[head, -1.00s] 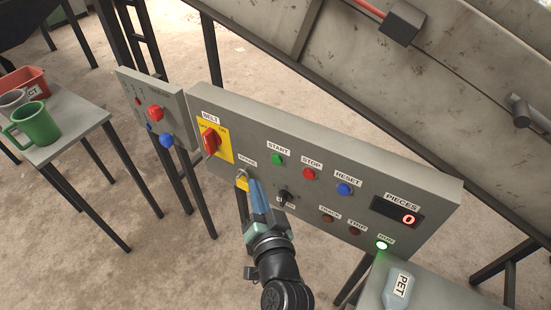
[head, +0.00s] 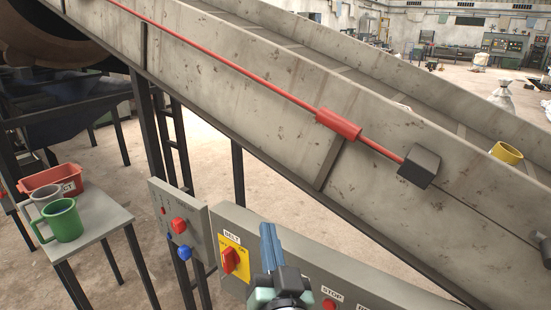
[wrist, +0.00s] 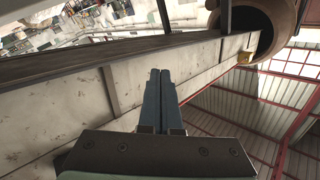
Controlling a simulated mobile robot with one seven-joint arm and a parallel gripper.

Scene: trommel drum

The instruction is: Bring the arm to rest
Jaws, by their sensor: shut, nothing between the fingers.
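My gripper (head: 270,246) is in the lower middle of the head view, in front of the grey control panel (head: 226,219). Its blue fingers are together and empty, pointing up. In the wrist view my gripper (wrist: 159,75) also shows with its two fingers side by side and nothing between them. Behind it there is the conveyor's side wall (wrist: 60,112). My gripper covers part of the panel, beside the red belt switch (head: 229,260) on its yellow plate.
A sloping conveyor (head: 250,95) with a red pull cord (head: 240,65) runs above the panel. A yellow cup (head: 507,153) is on the conveyor. At left, a small table (head: 100,222) holds a green mug (head: 62,222), a grey mug (head: 48,199) and a red bin (head: 50,180).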

